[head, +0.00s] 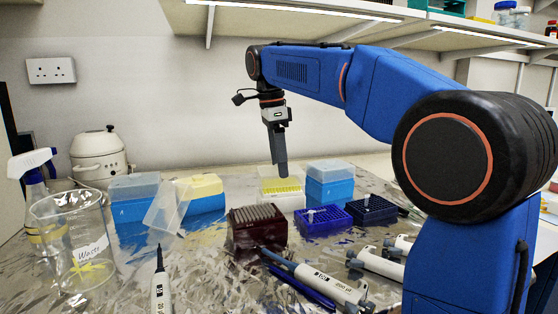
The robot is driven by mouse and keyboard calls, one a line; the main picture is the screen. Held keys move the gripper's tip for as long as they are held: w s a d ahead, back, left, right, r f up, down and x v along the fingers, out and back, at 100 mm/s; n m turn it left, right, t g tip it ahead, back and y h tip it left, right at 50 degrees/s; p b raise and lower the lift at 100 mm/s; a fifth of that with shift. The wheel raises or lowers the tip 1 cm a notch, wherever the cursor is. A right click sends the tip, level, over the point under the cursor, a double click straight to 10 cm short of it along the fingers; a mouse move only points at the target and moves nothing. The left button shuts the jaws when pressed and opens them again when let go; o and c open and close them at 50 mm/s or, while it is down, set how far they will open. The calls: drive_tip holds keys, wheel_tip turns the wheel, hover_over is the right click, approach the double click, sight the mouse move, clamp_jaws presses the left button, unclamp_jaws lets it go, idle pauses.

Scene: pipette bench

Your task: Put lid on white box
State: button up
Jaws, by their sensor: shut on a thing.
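The white box (286,202) stands mid-bench with yellow tips (282,185) showing at its top. My gripper (280,174) points down right over the back part of this box. It is shut, and what it holds looks like a clear lid (268,171), faint against the pale wall. The lid's edges are hard to make out, so I cannot tell whether it rests on the box or is just above it. Another translucent cover (166,212) leans tilted in front of the blue boxes on the left.
A blue box (330,187) stands close on the right, and a dark red rack (257,232) in front. Blue racks (324,220), pipettes (318,281), a yellow-topped box (203,197), another blue box (134,199) and a waste beaker (78,245) crowd the foil-covered bench. A shelf hangs above.

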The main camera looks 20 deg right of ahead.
sight(276, 165)
drive_tip(key=shift+f, duration=1.35)
idle(0.8)
drive_tip(key=o, duration=1.1)
drive_tip(key=shift+a+r, duration=0.25)
drive_tip(key=shift+r, duration=1.65)
drive_tip(key=shift+a+r, duration=0.2)
drive_tip(key=shift+r, duration=1.65)
